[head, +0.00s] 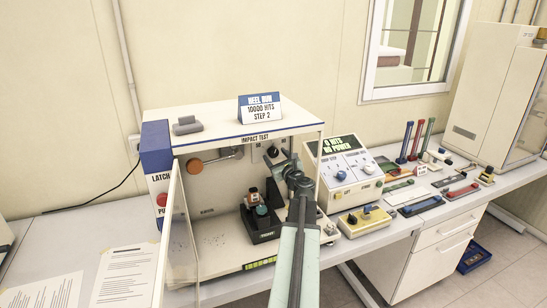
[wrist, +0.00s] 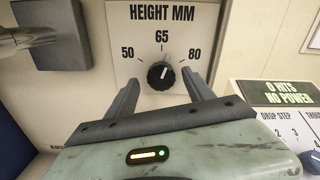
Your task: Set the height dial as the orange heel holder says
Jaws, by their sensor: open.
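The height dial (wrist: 161,75) is a black round knob on a white plate marked HEIGHT MM, with 50 at left, 65 on top and 80 at right. Its white pointer line points nearly straight up, towards 65. In the head view the dial (head: 271,151) is on the back wall of the impact test box. My gripper (wrist: 162,90) is open, its two grey fingers apart below and either side of the knob; it also shows in the head view (head: 282,163). A small orange-brown piece (head: 253,198) sits on a black fixture in the box; any writing on it is unreadable.
The box's clear door (head: 177,240) stands open at left. A hammer with an orange-brown head (head: 195,165) hangs inside. A control panel (head: 345,172) reading 0 HITS NO POWER stands at right.

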